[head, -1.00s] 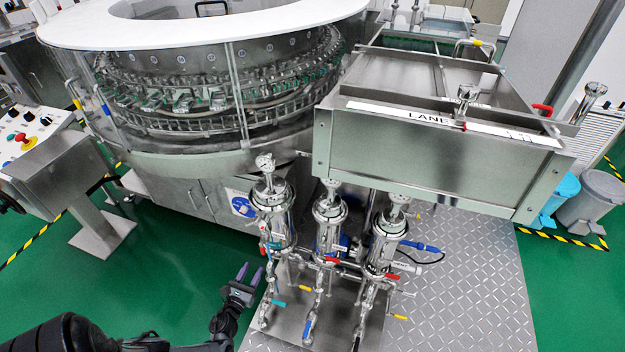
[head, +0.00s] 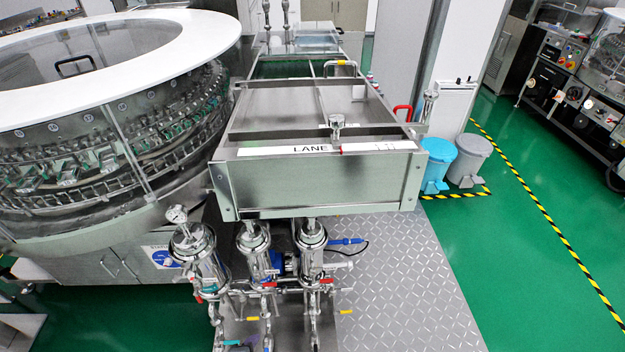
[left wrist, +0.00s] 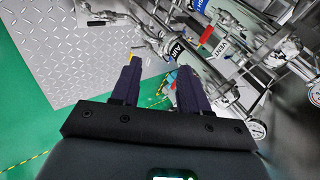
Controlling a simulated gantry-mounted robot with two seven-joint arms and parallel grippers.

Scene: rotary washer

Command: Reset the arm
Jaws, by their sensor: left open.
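My left gripper (left wrist: 157,82) shows in the left wrist view, its two dark purple fingers apart and nothing held between them. In the head view almost all of my left arm is below the bottom edge; only a small purple tip may show there near the valves. My right arm and gripper are in neither view.
Three steel filter housings (head: 254,248) with gauges and coloured valve handles stand below the steel tank marked LANE (head: 318,180). The round washer (head: 95,165) is at left. Blue (head: 437,165) and grey (head: 470,160) bins stand at right.

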